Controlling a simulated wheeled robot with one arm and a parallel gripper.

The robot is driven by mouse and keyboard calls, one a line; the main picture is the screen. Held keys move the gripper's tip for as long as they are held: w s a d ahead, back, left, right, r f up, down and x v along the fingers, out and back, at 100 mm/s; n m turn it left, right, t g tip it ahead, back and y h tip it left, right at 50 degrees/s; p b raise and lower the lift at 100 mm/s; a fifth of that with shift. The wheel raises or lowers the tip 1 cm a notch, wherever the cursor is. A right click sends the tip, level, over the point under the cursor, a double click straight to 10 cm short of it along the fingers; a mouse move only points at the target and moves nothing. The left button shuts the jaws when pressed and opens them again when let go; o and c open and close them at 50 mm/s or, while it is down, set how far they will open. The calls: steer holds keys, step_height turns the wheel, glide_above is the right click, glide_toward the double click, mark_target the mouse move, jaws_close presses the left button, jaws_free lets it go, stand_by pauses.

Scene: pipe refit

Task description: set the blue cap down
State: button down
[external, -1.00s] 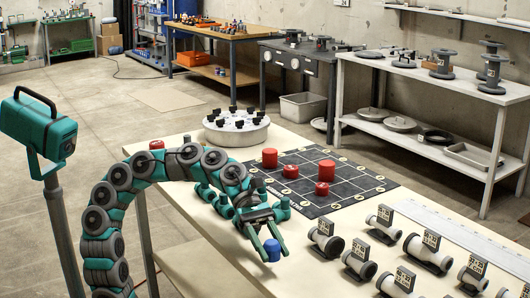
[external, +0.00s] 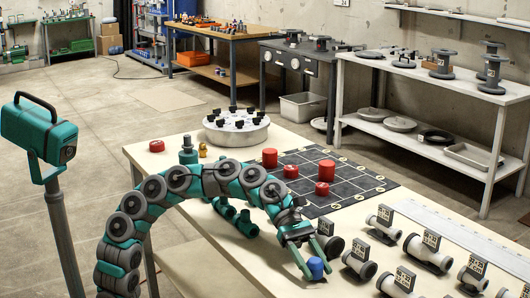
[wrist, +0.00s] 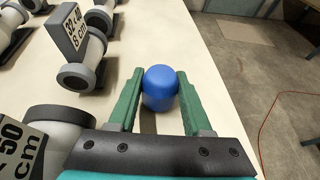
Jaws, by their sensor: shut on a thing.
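The blue cap (external: 316,267) is a small blue cylinder with a rounded top. It is upright between the fingers of my gripper (external: 306,262), close over the front part of the cream table (external: 220,244). In the wrist view the cap (wrist: 161,88) sits between the two green fingertips of my gripper (wrist: 158,92), which are shut on it. A dark shadow lies just below the cap. I cannot tell whether its base touches the table top.
Labelled pipe pieces (external: 359,262) stand in rows just right of my gripper. A dark gridded mat (external: 350,190) with several red caps (external: 325,171) lies farther back. A teal pipe fitting (external: 245,223) lies behind my arm. The table edge (wrist: 231,82) is close on the right in the wrist view.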

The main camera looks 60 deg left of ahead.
steer(key=shift+f, duration=0.4)
steer(key=shift+c, duration=1.7)
jaws_free()
steer(key=shift+f, duration=0.15)
steer(key=p+v, duration=0.1)
steer(key=v, duration=1.1)
steer(key=shift+r, duration=0.2)
